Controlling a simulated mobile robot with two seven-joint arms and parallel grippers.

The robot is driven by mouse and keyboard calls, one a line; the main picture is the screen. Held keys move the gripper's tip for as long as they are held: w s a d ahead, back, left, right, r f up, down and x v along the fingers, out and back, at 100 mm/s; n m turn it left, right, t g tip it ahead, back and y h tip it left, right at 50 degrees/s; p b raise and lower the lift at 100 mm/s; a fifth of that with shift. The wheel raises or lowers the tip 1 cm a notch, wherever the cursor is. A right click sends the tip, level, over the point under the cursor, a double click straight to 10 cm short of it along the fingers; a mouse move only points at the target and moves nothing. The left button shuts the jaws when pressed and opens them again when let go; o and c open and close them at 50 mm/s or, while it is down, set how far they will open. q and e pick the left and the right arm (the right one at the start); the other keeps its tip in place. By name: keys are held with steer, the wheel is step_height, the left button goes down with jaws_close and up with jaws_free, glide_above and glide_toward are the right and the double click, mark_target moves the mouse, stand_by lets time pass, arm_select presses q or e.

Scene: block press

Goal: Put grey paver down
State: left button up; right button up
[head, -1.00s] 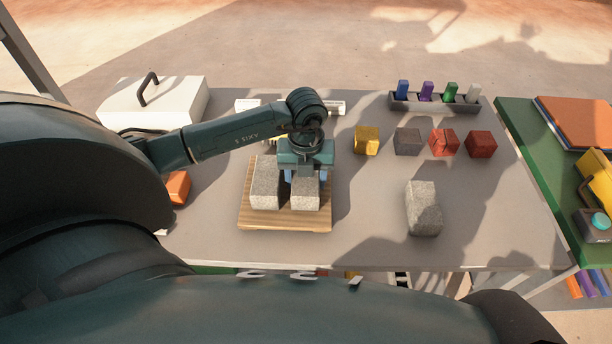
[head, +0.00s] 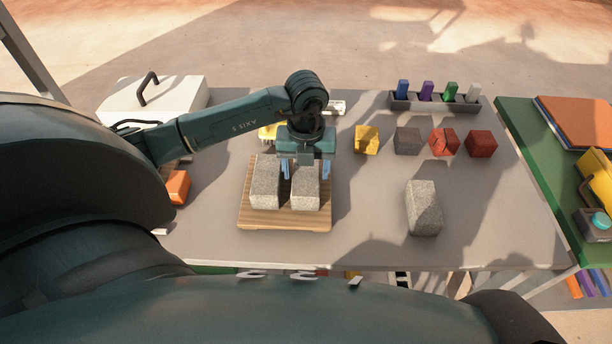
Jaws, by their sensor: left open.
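Two grey pavers lie side by side on a wooden board: the left paver (head: 265,184) and the right paver (head: 306,190). The wooden board (head: 285,221) is on the grey table. My left gripper (head: 305,168) is open, with its blue fingers at the far end of the right paver, one on each side. Whether the fingers touch it I cannot tell. A third grey paver (head: 424,208) lies on the table to the right, away from the board. My right gripper does not show.
Yellow (head: 367,140), dark grey (head: 407,141) and red (head: 481,144) blocks stand behind the third paver. A tray (head: 434,105) with coloured pieces is at the back. An orange block (head: 178,187) is left of the board. Table between board and third paver is clear.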

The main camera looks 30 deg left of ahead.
mark_target(306, 175)
arm_select(q)
step_height(306, 175, up, 9)
steer(key=shift+b, duration=0.3)
steer(key=shift+f, duration=0.1)
stand_by(0.4)
